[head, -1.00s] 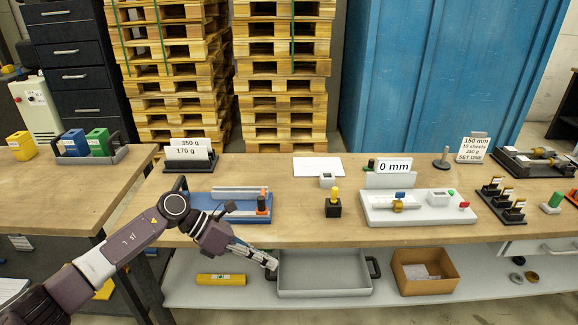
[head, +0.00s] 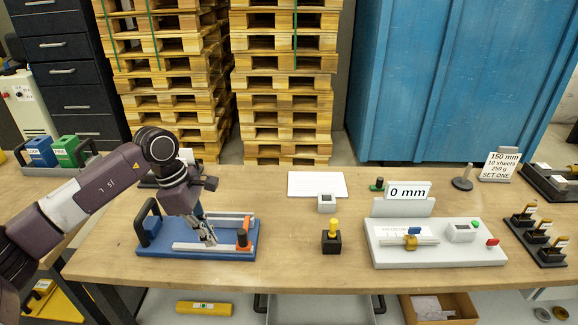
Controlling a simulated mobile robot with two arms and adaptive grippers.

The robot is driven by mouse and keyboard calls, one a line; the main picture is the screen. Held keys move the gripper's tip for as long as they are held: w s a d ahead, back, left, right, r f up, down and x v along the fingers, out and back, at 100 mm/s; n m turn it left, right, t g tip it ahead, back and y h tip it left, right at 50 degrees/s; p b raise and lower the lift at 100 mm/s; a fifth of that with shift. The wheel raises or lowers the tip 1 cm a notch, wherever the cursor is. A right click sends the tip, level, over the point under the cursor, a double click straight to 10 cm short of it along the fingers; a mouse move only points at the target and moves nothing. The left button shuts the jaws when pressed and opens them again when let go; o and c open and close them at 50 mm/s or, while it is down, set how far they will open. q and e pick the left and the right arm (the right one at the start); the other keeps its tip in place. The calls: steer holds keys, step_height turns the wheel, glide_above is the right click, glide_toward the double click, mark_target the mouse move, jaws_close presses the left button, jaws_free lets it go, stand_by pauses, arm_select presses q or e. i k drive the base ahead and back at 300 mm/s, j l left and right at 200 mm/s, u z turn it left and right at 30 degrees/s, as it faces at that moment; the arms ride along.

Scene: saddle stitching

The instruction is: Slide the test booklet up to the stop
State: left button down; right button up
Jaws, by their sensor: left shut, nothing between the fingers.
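My left gripper (head: 209,239) is shut and empty. It points down over the blue fixture (head: 160,245), with its fingertips low beside a pale grey bar (head: 185,247); I cannot tell whether they touch it. No booklet can be made out clearly; the gripper hides part of the fixture. A blank white sheet or board (head: 317,184) lies flat farther back on the bench. My right gripper is not in view.
A black block with a yellow knob (head: 332,237) stands right of the fixture. Farther right is a white gauge unit (head: 400,256) with a "0 mm" sign (head: 408,192). The wooden bench (head: 290,270) is clear between the fixture and the yellow knob.

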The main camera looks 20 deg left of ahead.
mark_target(301, 184)
steer(key=i, duration=1.25)
